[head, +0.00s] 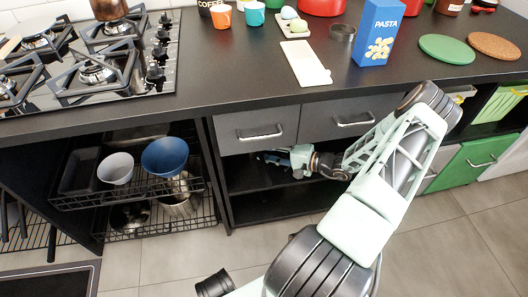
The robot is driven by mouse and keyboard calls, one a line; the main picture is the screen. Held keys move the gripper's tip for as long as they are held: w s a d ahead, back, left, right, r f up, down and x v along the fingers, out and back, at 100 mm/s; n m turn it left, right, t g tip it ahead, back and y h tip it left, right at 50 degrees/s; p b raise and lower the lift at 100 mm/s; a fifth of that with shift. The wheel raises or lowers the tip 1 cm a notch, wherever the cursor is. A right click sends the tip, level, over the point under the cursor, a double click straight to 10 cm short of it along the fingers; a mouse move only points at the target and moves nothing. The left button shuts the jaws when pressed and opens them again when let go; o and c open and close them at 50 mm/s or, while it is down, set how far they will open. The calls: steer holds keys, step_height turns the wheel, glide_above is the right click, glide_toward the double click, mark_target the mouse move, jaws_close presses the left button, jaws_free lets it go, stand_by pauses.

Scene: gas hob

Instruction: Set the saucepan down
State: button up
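My gripper (272,158) reaches into the dark open shelf (270,205) below the grey drawers. Its fingertips are small and in shadow, so I cannot tell whether they are open or shut, or whether they hold anything. No saucepan can be clearly made out at the gripper. A metal pot (181,204) stands in the lower wire basket at the left, with a dark pan (130,216) beside it. A copper-coloured vessel (108,9) stands at the back of the gas hob (95,70), cut off by the top edge.
A blue bowl (165,156) and a white bowl (116,169) sit in the upper wire basket. The counter (225,75) holds a white board (304,63), a pasta box (378,32), a green mat (447,49) and cups. The front left counter is clear. Drawer handles stick out above my gripper.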

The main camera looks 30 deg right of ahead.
steer(key=p+v, duration=0.3)
steer(key=v, duration=0.9)
steer(key=shift+r, duration=0.1)
